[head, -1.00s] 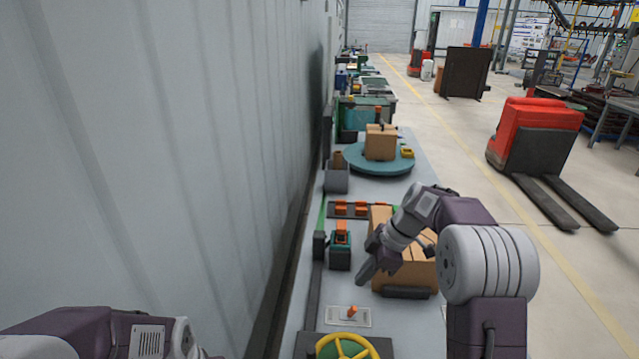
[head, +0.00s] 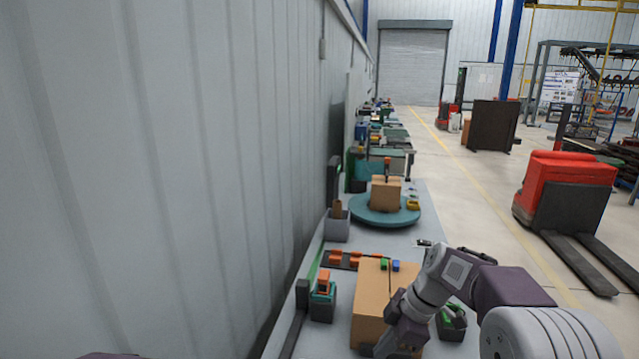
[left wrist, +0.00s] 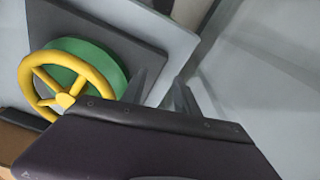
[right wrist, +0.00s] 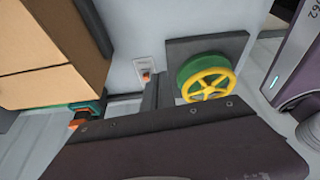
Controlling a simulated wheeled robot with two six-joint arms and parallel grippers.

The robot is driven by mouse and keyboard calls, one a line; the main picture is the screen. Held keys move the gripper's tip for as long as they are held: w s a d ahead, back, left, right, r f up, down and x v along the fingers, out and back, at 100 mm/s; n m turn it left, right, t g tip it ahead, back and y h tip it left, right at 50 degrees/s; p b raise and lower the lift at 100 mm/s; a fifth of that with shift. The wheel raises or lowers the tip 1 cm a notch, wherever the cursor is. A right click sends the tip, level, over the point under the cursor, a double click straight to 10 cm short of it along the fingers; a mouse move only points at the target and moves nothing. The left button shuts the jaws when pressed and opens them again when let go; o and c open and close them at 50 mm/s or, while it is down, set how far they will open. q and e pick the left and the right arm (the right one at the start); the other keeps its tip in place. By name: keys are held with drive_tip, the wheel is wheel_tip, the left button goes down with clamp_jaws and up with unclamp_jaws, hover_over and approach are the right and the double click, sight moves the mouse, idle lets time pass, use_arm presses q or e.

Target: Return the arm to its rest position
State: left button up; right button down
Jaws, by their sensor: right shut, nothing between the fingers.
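My right arm reaches in from the right in the head view, and its gripper (head: 388,345) shows in front of the large cardboard box (head: 371,295). In the right wrist view the two fingers of that gripper (right wrist: 157,90) are together with nothing between them. My left gripper (left wrist: 160,92) shows in the left wrist view with its two fingers apart and empty. In the head view only a sliver of my left arm shows at the bottom edge, and its gripper is out of view there.
A yellow handwheel (right wrist: 208,84) on a green hub is near the right fingers; it also shows left of the left fingers (left wrist: 65,99). An orange switch (right wrist: 146,76) is close by. A round turntable (head: 372,214) bears a smaller box. The ribbed wall (head: 180,170) stands left.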

drive_tip(key=s+d+f+m+h, duration=0.1)
drive_tip(key=s+f+m, duration=0.2)
drive_tip(key=s+m, duration=0.1)
drive_tip(key=s+d+f+m+h, duration=0.1)
drive_tip(key=s+f+m, duration=0.2)
drive_tip(key=s, duration=0.4)
drive_tip(key=s+d+f+m+h, duration=0.2)
drive_tip(key=s+f+m, duration=0.1)
drive_tip(key=s+m, duration=0.2)
drive_tip(key=shift+s+f, duration=0.4)
drive_tip(key=shift+s, duration=0.15)
drive_tip(key=m, duration=0.2)
drive_tip(key=w+m, duration=0.1)
drive_tip(key=m, duration=0.1)
drive_tip(key=shift+d+f+t, duration=0.3)
drive_tip(key=shift+d+f, duration=0.1)
drive_tip(key=shift+w+m, duration=0.15)
drive_tip(key=shift+m, duration=0.35)
